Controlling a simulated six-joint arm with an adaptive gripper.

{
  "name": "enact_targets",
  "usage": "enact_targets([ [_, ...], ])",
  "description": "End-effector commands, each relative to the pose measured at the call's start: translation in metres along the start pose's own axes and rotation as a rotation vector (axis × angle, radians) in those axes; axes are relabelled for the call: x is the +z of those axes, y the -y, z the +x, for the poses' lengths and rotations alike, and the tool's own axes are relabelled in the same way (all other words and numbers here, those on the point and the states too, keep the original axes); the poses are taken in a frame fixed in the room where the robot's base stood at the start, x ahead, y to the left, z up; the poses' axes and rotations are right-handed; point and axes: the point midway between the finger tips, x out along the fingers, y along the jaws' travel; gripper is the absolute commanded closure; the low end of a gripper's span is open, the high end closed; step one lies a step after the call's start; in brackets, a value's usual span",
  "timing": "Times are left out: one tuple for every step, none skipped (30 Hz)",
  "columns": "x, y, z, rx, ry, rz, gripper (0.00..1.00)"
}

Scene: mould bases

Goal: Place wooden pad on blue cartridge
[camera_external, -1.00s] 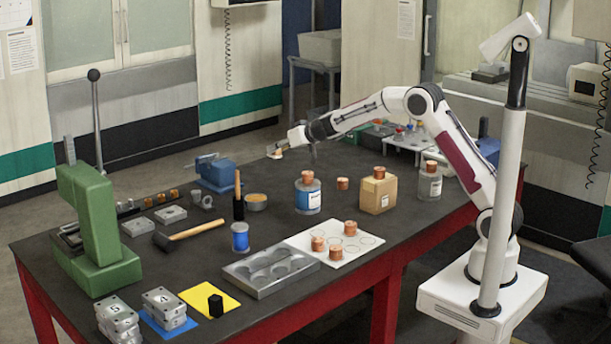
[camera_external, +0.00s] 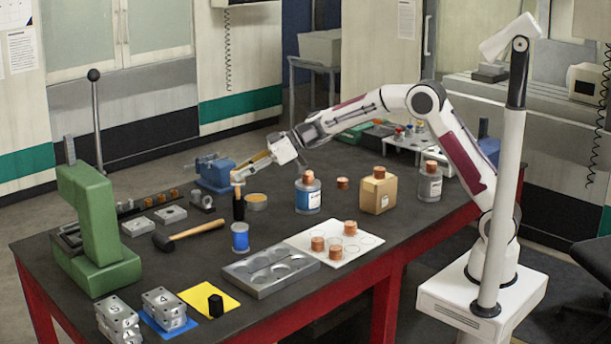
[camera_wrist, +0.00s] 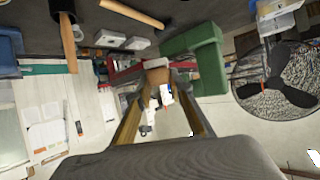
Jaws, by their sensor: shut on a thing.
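My gripper (camera_external: 238,179) is shut on a small light-brown piece, which I take to be the wooden pad (camera_wrist: 157,76). In the wrist view the pad sits between the two fingertips; in the external view it is tiny at the finger ends. The blue cartridge (camera_external: 240,237) is a short blue cylinder standing upright on the table. My gripper is apart from it and appears higher, above it in the external picture. The cartridge cannot be made out in the wrist view.
Some bare table surrounds the cartridge.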

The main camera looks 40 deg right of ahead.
Motion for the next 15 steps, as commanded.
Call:
enact_targets([
  [-0.001,0.016,0.002,-0.04,0.0,-0.024,1.0],
  [-0.001,0.023,0.003,-0.061,-0.001,-0.038,1.0],
  [-0.001,0.033,0.004,-0.088,-0.002,-0.054,1.0],
  [-0.001,0.04,0.004,-0.108,-0.003,-0.066,1.0],
  [-0.001,0.046,0.004,-0.124,-0.004,-0.078,1.0],
  [-0.001,0.054,0.005,-0.145,-0.005,-0.089,1.0],
  [-0.001,0.058,0.005,-0.158,-0.006,-0.097,1.0],
  [-0.001,0.062,0.005,-0.169,-0.007,-0.105,1.0],
  [-0.001,0.067,0.005,-0.182,-0.009,-0.112,1.0],
  [-0.001,0.069,0.005,-0.188,-0.009,-0.116,1.0],
  [-0.001,0.071,0.005,-0.193,-0.01,-0.119,1.0],
  [-0.001,0.073,0.005,-0.199,-0.01,-0.122,1.0],
  [-0.001,0.074,0.005,-0.202,-0.011,-0.124,1.0],
  [-0.001,0.074,0.005,-0.203,-0.011,-0.125,1.0],
  [-0.001,0.074,0.005,-0.204,-0.011,-0.126,1.0],
])
